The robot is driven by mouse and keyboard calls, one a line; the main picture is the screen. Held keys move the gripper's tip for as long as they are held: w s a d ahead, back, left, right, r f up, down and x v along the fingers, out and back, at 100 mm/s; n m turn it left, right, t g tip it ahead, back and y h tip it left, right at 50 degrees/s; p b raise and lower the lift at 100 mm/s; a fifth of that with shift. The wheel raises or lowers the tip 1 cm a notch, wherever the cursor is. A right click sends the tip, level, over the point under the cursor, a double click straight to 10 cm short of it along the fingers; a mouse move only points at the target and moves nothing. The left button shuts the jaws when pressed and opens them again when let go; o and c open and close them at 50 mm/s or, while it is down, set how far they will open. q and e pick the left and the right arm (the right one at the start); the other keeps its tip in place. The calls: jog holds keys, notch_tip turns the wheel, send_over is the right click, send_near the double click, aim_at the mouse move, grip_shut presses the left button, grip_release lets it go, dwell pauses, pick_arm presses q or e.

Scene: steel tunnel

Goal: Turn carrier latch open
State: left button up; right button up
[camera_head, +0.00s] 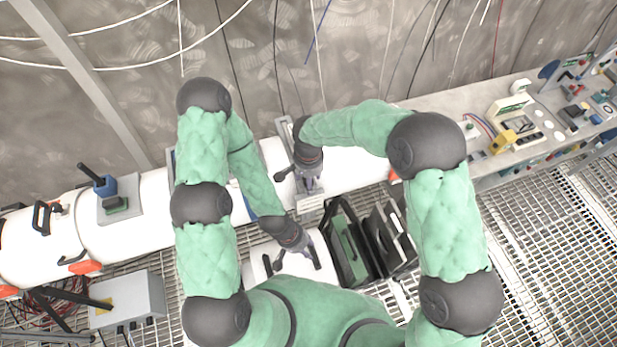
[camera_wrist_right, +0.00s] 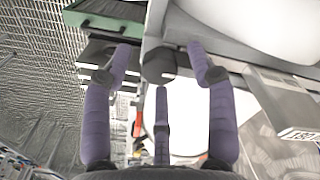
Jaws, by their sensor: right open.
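My right gripper (camera_head: 312,183) is over the white pipe beside a grey metal bracket (camera_head: 311,204). In the right wrist view its purple fingers (camera_wrist_right: 163,50) are spread, with a dark rounded knob (camera_wrist_right: 159,65) between the tips. I cannot tell whether they touch it, or whether it is the latch. A black-framed carrier (camera_head: 352,262) with a green panel stands right of my left gripper; a green panel also shows at the top of the wrist view (camera_wrist_right: 105,20). My left gripper (camera_head: 297,266) is open, fingers apart, over a white surface left of the carrier.
The white pipe (camera_head: 145,222) runs across, with a blue-and-black lever fitting (camera_head: 104,184) and a black handle (camera_head: 42,216) at left. A grey box (camera_head: 128,299) stands below. A bench (camera_head: 545,125) with devices is at right. Steel grating (camera_head: 540,230) covers the floor.

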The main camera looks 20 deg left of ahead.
jog(key=c, duration=1.2)
jog(key=shift+o, duration=0.2)
pick_arm(q)
jog(key=shift+f, duration=0.15)
pick_arm(e)
jog(key=n+b, duration=0.2)
jog(key=n, duration=0.1)
jog(key=shift+n, duration=0.4)
jog(key=n+b, duration=0.1)
jog(key=n, duration=0.2)
jog(key=shift+n+b, duration=0.3)
jog(key=shift+b, duration=0.1)
pick_arm(q)
notch_tip(320, 180, down, 4)
jog(key=shift+f+b, duration=0.15)
jog(key=shift+b, duration=0.3)
pick_arm(e)
jog(key=n, duration=1)
jog(key=shift+n, duration=0.4)
